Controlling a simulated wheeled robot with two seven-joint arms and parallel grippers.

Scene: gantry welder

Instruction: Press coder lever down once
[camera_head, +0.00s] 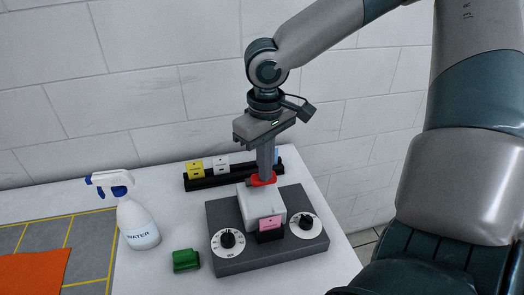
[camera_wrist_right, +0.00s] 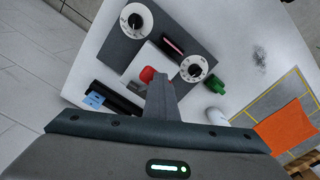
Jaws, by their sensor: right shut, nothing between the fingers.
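The coder is a dark grey base (camera_head: 230,263) with a white block (camera_head: 250,208) on it and a dial on each side. A red lever (camera_head: 262,179) sits at the back top of the white block; it also shows in the wrist view (camera_wrist_right: 147,74). A pink card (camera_head: 270,223) stands in a dark holder at the block's front. My right gripper (camera_head: 265,172) is shut and empty, pointing down with its fingertips right at the red lever. The fingers hide part of the lever, and I cannot tell whether they touch it. My left gripper is not in view.
A black rack (camera_head: 208,183) with yellow, white and blue cards stands behind the coder. A green block (camera_head: 186,260) lies left of it. A water spray bottle (camera_head: 138,224) stands farther left, near a grey mat (camera_head: 88,258) with yellow lines and an orange sheet (camera_head: 36,270).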

